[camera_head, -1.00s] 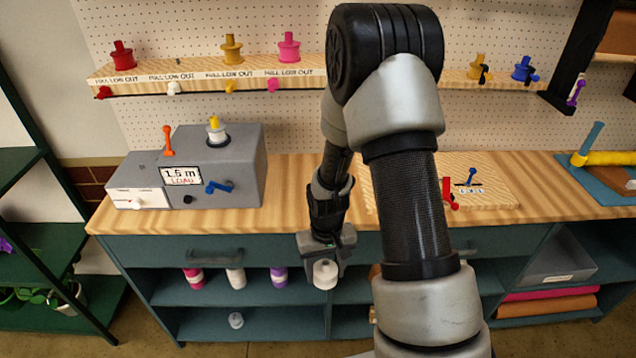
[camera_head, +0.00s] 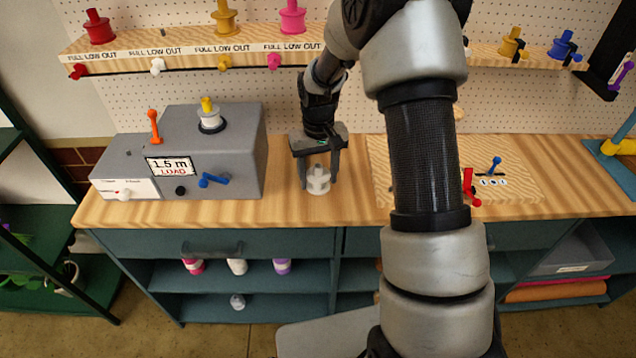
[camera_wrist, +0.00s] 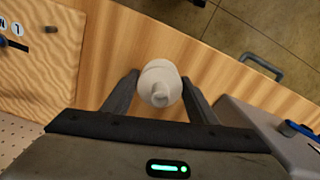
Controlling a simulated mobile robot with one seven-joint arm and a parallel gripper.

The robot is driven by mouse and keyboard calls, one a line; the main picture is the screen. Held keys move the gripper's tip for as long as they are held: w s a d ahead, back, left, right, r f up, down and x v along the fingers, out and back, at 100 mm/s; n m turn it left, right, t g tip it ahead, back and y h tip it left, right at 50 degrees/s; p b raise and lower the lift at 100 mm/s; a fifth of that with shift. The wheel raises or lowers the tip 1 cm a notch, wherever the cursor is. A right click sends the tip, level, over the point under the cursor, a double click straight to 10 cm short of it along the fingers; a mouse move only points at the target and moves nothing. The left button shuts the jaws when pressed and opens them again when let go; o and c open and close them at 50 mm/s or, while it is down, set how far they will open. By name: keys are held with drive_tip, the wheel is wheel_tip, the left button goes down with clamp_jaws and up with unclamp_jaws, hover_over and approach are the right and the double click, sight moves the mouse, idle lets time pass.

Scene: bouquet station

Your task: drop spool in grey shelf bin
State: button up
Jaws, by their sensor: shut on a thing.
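A white spool (camera_head: 318,180) is between the fingers of my gripper (camera_head: 319,172), which is shut on it. In the wrist view the pale spool (camera_wrist: 160,84), with a small knob on its end, sits between the two dark fingers. In the head view it appears over the wooden bench top, right of the grey machine; I cannot tell whether it touches the wood. The grey shelf bin (camera_head: 568,262) is in the right open shelf under the bench, well to the right of my gripper. My arm hides part of the bench between them.
The grey machine (camera_head: 235,160) with a "1.5 m LOAD" display stands left of my gripper. A wooden board with red and blue levers (camera_head: 520,185) lies to the right. A shelf of coloured spools (camera_head: 190,47) runs along the pegboard. Pink and brown rolls (camera_head: 555,290) lie below the bin.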

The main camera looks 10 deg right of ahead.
sight(319, 197)
drive_tip(key=shift+f, duration=2.15)
drive_tip(key=o, duration=1.2)
drive_tip(key=shift+c, duration=0.2)
